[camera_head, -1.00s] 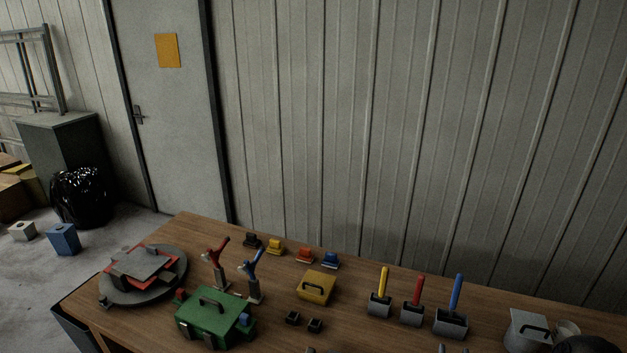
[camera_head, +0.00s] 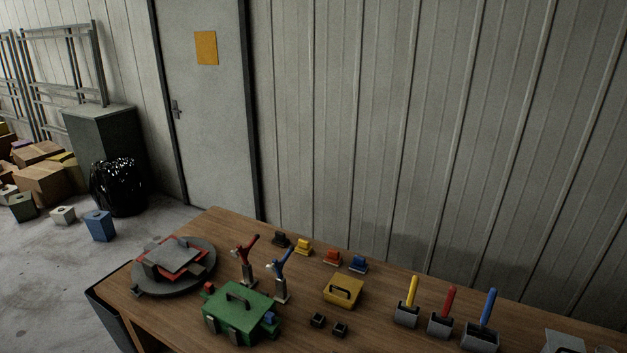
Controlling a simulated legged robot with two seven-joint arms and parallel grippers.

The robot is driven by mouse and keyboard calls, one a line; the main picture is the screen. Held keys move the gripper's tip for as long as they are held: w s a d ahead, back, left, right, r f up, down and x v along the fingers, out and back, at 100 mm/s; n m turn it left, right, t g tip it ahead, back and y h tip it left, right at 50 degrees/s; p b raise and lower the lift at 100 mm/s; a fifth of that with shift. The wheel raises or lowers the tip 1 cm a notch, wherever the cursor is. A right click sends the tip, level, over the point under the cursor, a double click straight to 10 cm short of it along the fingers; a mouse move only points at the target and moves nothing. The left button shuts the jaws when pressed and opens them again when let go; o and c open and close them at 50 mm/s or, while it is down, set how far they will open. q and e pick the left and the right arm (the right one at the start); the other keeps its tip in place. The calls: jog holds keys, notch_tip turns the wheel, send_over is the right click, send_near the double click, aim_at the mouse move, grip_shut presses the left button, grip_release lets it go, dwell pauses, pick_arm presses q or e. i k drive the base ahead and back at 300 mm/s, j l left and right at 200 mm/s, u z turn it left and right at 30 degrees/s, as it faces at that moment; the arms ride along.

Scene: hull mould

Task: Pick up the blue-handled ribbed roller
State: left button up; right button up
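Two blue-handled tools stand on the wooden table. One blue-handled tool (camera_head: 487,305) is upright in a grey open holder (camera_head: 480,338) at the right, beside yellow-handled (camera_head: 413,290) and red-handled (camera_head: 449,300) ones in similar holders. The other blue-handled tool (camera_head: 281,263) leans in a small grey stand (camera_head: 282,291) near the middle, beside a red-handled one (camera_head: 246,247). The holders hide the lower ends of the right-hand tools, and I cannot make out ribs on any tool. Neither of my grippers shows.
The table (camera_head: 380,325) also carries a green case (camera_head: 240,312), a yellow case (camera_head: 343,292), a round grey disc (camera_head: 203,273) with plates, small coloured blocks and two black cups. A grey container (camera_head: 564,342) is cut off at bottom right. A ribbed wall stands behind.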

aim_at(492, 291)
jog(key=z, duration=1.25)
